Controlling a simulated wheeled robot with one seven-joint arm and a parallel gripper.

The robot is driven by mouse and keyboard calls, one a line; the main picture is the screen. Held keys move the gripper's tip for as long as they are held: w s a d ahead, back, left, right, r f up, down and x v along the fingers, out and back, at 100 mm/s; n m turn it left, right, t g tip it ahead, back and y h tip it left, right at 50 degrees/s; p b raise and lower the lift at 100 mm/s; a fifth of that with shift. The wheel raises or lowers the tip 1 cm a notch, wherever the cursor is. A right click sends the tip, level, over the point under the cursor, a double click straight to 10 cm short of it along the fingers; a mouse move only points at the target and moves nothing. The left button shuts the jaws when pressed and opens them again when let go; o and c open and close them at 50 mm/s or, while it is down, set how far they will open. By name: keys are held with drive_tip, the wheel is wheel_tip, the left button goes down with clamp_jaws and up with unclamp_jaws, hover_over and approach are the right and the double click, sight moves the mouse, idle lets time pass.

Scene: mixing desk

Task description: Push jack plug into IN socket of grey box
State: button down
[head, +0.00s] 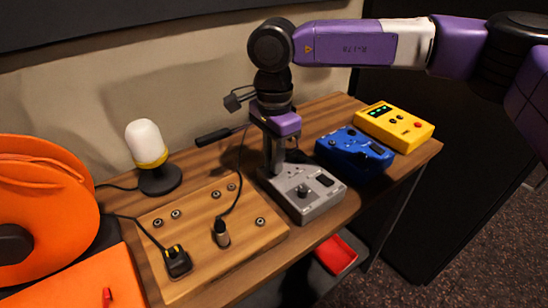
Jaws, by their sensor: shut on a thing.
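The grey box (318,200) stands on the desk right of the wooden board, with a knob and a dark panel on top. My gripper (274,170) points down at the box's back left edge, its fingers close to or touching it; I cannot tell which. It is shut on the jack plug, which the fingers hide. A thin black cable (240,180) runs from behind my gripper down to a dark upright plug (221,234) on the wooden board. The IN socket cannot be made out, and I cannot tell whether the held plug is in it.
The blue box (352,150) and yellow box (394,126) stand to the right. The wooden board (205,252) has several sockets and a black-yellow plug (177,262). A lamp (149,150), a black-handled tool (213,137) and orange headphones (40,190) are left. A red tray (336,254) is below.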

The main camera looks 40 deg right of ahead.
drive_tip(key=shift+f, duration=0.2)
drive_tip(key=c, duration=1.3)
unclamp_jaws()
drive_tip(key=shift+c, duration=0.2)
wheel_tip(320, 180, up, 8)
drive_tip(key=shift+f, duration=0.1)
